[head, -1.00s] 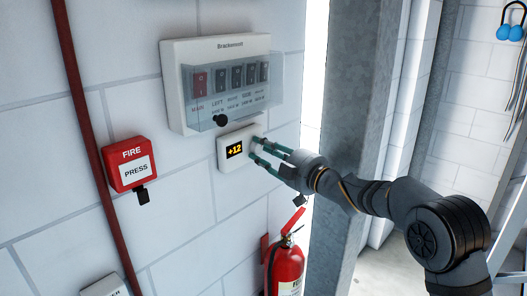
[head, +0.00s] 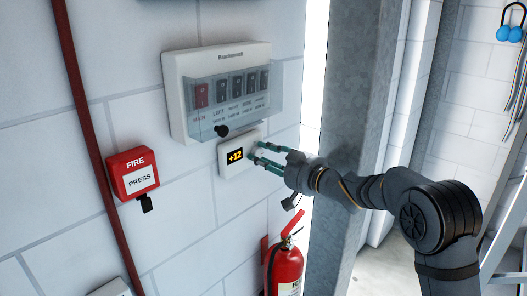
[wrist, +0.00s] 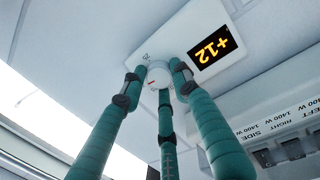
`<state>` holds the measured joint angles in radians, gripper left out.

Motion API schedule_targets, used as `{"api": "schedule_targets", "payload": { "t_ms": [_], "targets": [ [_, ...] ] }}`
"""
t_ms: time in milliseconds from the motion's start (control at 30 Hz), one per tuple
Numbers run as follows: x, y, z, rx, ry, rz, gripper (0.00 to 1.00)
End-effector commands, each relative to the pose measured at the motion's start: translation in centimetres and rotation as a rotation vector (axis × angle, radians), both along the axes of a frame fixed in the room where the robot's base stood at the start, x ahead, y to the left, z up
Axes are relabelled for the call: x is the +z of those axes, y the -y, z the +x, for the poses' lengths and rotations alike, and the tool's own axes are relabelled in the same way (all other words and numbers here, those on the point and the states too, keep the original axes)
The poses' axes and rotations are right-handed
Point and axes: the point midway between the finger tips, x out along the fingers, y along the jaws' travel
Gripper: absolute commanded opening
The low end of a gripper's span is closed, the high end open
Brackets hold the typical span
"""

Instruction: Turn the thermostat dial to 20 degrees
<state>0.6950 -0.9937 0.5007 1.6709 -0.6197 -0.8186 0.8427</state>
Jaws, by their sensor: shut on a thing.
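The thermostat (head: 228,163) is a small white box on the wall below the switch panel, and its orange display (head: 235,155) reads +12. In the wrist view the display (wrist: 212,47) shows the same reading. The white dial (wrist: 157,76), with a small red mark, sits beside it with the number 20 printed near. My gripper (head: 256,152) reaches in from the right. In the wrist view its teal fingers (wrist: 159,74) close around the dial from several sides, shut on it. Fingers hide part of the dial's rim.
The switch panel (head: 178,100) with a clear cover and black knob (head: 221,131) is just above the thermostat. A red fire call box (head: 134,172) is to the left. A fire extinguisher (head: 284,270) stands below, and a grey steel column (head: 340,110) rises on the right.

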Motion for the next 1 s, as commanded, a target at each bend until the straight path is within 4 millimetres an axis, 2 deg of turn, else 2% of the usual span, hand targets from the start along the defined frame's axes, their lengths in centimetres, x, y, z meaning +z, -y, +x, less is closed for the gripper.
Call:
{"api": "schedule_targets", "payload": {
  "t_ms": [33, 500, 1000],
  "targets": [
    [1.02, -0.12, -0.01, 0.003, -0.017, 0.029, 0.04],
    [1.05, 0.01, 0.17, 0.002, -0.22, 0.201, 0.04],
    [0.96, 0.13, 0.22, 0.0, -0.254, 0.231, 0.04]
  ]
}}
